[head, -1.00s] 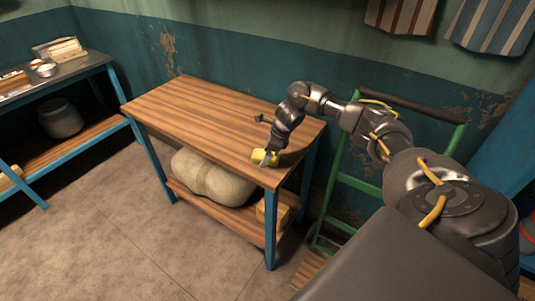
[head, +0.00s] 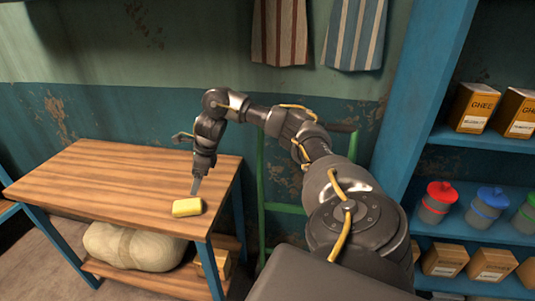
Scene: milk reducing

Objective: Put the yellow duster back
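The yellow duster (head: 187,207), a small block, lies on the wooden table (head: 110,185) near its front right edge. My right gripper (head: 196,188) points down just behind the duster, with its fingertips close to the duster's back edge. The fingers show edge-on as one thin dark shape, so their opening is not clear. Nothing shows held between them. My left gripper is not in view.
A pale sack (head: 130,246) lies on the table's lower shelf. A green trolley (head: 262,200) stands right of the table. A blue shelf (head: 480,142) at the right holds boxes and lidded jars. The rest of the tabletop is clear.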

